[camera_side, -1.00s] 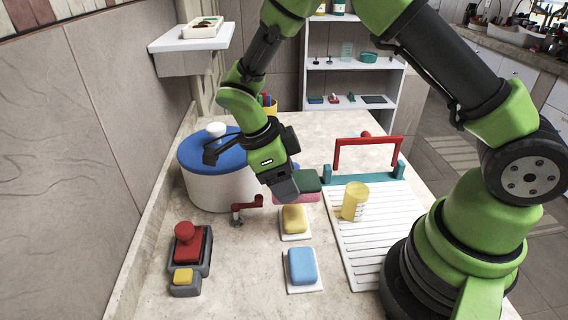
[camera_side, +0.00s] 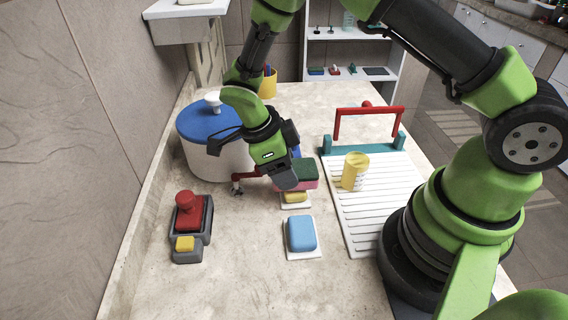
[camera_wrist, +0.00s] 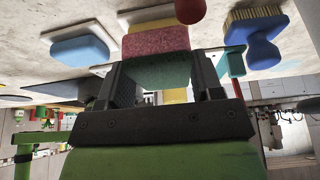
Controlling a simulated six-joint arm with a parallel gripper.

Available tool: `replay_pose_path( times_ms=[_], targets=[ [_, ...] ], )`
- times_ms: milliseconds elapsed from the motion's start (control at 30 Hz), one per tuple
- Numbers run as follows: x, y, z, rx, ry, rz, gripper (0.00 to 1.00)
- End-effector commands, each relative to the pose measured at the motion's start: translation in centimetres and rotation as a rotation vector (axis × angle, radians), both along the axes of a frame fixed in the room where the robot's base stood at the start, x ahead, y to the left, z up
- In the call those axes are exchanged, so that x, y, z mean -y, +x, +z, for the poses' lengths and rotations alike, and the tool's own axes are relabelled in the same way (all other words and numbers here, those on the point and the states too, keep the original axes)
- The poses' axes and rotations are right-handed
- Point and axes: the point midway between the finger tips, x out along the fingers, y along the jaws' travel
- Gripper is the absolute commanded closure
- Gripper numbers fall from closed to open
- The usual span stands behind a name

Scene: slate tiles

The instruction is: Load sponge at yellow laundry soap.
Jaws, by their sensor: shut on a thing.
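A sponge with a green top and pink bottom (camera_side: 306,178) is held by my gripper (camera_side: 287,178) just behind the yellow laundry soap (camera_side: 295,197). The soap lies on a small white dish, and the sponge and gripper hide its far part in the side view. In the wrist view, the sponge (camera_wrist: 156,41) sits between the two jaws of my gripper (camera_wrist: 160,70), which are shut on its green part. A yellow strip of the soap (camera_wrist: 150,26) shows beyond the sponge. Whether sponge and soap touch, I cannot tell.
A blue soap (camera_side: 301,233) on a white dish lies nearer. A white pot with a blue lid (camera_side: 207,124) stands left. A yellow cup (camera_side: 355,172) stands on the white ribbed drainer (camera_side: 385,215) at right. A blue brush (camera_wrist: 262,48) is beside the sponge.

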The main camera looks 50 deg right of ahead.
Motion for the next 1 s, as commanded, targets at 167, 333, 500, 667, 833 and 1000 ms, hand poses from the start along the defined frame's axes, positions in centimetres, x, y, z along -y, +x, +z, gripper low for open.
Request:
replay_pose_path(
  times_ms=[167,333,500,667,833,1000],
  targets=[
    [-0.01,0.01,0.02,0.0,0.0,0.0,0.59],
    [0.0,0.0,-0.04,0.0,0.0,0.0,0.59],
    [0.01,0.01,-0.23,0.0,0.0,0.0,0.59],
    [0.0,0.03,-0.42,0.0,0.0,0.0,0.59],
    [0.0,0.03,-0.62,0.001,0.0,0.0,0.59],
    [0.0,0.03,-0.83,0.0,0.0,0.0,0.59]
  ],
)
